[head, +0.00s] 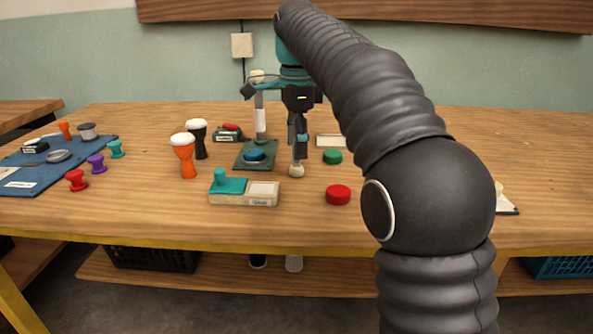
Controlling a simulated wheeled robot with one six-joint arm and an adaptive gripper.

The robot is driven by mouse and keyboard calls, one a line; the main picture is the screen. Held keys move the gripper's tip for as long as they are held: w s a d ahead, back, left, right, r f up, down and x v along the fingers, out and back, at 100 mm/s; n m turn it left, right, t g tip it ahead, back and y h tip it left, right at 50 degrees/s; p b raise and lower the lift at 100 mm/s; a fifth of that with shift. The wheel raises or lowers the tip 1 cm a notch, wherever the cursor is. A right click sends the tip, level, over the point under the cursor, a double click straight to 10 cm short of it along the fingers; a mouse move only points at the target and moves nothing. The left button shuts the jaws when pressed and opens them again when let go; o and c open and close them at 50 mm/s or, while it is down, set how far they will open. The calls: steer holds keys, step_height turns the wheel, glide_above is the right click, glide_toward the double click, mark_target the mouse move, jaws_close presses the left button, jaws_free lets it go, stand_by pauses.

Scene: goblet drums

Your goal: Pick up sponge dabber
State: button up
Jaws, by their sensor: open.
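A small rounded beige piece (296,171), which looks like the sponge dabber, is on the table at the centre in the head view. My gripper (298,154) points down just over it, with its dark fingers at or around its upper part. The gripper is open. The fingers overlap from this angle, so I cannot tell whether they touch the piece.
A teal-knobbed block (229,184) on a cream box, an orange goblet drum (184,160) and a red round lid (338,195) are nearby. The blue mat (25,188) is far left.

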mark_target(297, 166)
steer(key=shift+s+f+b, duration=0.1)
steer(key=shift+f+b, duration=0.6)
steer(key=shift+f, duration=1.7)
jaws_close()
